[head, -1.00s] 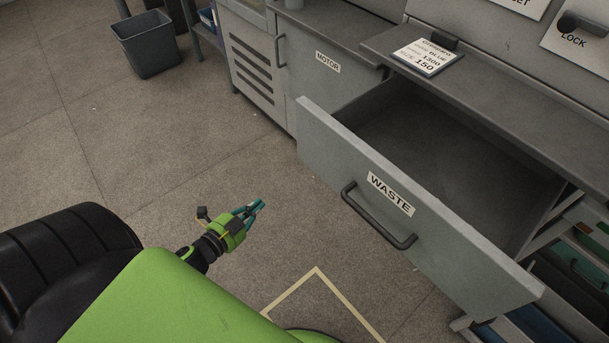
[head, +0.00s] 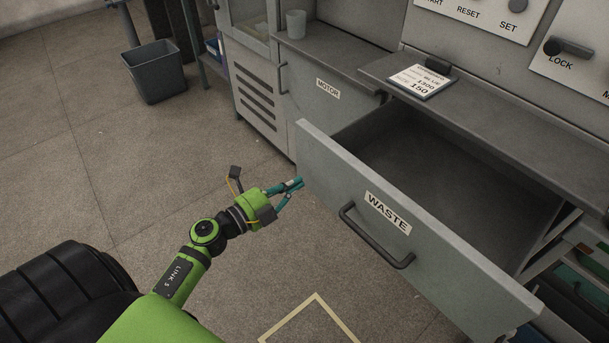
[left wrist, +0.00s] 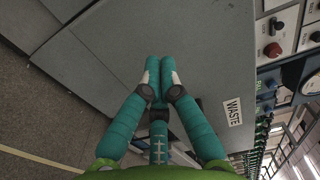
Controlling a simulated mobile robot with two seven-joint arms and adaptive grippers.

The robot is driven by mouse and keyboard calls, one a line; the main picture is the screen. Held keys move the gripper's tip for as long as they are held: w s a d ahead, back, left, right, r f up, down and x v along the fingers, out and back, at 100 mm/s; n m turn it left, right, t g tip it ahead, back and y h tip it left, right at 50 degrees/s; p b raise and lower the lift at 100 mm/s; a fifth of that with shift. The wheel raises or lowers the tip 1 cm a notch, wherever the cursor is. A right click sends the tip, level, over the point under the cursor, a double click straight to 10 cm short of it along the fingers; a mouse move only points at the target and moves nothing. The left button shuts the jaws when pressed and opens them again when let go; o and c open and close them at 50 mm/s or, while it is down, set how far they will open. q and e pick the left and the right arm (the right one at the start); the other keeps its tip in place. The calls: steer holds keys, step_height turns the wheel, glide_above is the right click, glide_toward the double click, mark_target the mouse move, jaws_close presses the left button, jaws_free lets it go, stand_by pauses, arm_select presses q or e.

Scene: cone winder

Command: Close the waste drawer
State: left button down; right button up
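The waste drawer (head: 330,160) is grey and stands pulled far out from the cabinet in the head view, its visible inside empty. Its front carries a WASTE label (head: 387,212) and a dark bar handle (head: 375,238). My left gripper (head: 297,184), green with teal fingers, is just left of the drawer front's left end, with its fingertips together and nothing between them. In the left wrist view the teal fingers (left wrist: 160,66) point at the grey drawer front (left wrist: 215,65), with the WASTE label to their right. I cannot tell if they touch it. My right gripper is not in view.
A worktop with a data card (head: 421,82) lies above the drawer, and a control panel (head: 480,14) rises behind it. The MOTOR cabinet door (head: 328,100) is left of the drawer. A grey bin (head: 155,78) stands far left. Floor in front is clear, with a taped outline (head: 312,312).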

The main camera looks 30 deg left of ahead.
mark_target(314, 172)
arm_select(q)
steer(key=x, duration=0.2)
steer(key=shift+w+d, duration=0.1)
steer(key=shift+w, duration=0.15)
steer(key=shift+w+d, duration=0.2)
steer(key=shift+w, duration=0.25)
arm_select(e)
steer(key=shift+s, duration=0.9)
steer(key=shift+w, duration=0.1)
